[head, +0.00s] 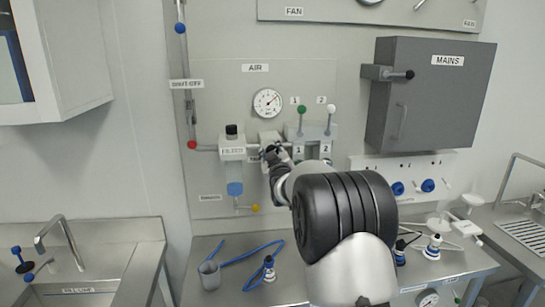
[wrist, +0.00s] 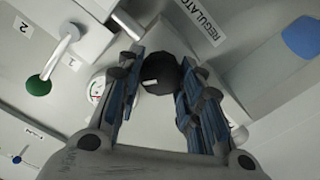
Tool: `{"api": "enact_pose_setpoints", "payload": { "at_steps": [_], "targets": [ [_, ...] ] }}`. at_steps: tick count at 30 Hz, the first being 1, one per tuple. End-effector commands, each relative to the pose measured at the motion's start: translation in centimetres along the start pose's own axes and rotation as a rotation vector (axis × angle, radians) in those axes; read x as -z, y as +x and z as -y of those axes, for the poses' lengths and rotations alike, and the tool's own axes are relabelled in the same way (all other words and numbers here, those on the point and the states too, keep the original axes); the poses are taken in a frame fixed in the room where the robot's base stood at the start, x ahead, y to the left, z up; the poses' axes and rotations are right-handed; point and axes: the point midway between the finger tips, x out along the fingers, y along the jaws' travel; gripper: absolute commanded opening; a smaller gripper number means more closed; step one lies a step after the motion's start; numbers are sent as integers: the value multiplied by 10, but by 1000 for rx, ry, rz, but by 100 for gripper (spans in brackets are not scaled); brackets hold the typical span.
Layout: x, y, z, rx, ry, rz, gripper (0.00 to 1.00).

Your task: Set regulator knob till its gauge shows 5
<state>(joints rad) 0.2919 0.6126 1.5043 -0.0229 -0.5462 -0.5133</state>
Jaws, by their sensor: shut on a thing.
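The regulator knob (wrist: 161,77) is a black round knob with a small white mark, between my fingers in the wrist view. My gripper (wrist: 160,88) is shut on it, one finger on each side. In the head view my gripper (head: 273,153) is at the regulator block (head: 269,137), and the knob is mostly hidden behind it. The round white gauge (head: 268,102) is on the AIR panel above the regulator; its needle appears to point to the upper right, but the numbers are too small to read. The gauge (wrist: 97,86) is partly hidden by a finger in the wrist view.
The filter (head: 232,150) stands just left of the regulator. To the right are two levers, one with a green ball (head: 301,108) and one with a white ball (head: 331,108). The grey MAINS box (head: 430,95) juts out further right. A blue hose (head: 262,252) lies on the bench below.

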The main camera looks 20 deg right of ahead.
Motion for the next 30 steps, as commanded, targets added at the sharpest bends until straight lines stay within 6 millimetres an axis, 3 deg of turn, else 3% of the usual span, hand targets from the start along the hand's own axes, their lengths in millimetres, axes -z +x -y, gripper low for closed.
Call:
{"api": "enact_pose_setpoints", "payload": {
  "at_steps": [10,11,19,30],
  "targets": [
    [0,0,0,0,-1,0,10],
    [0,0,0,0,-1,0,36],
    [0,0,0,0,-1,0,54],
    [0,-2,0,0,-1,0,54]
  ]
}}
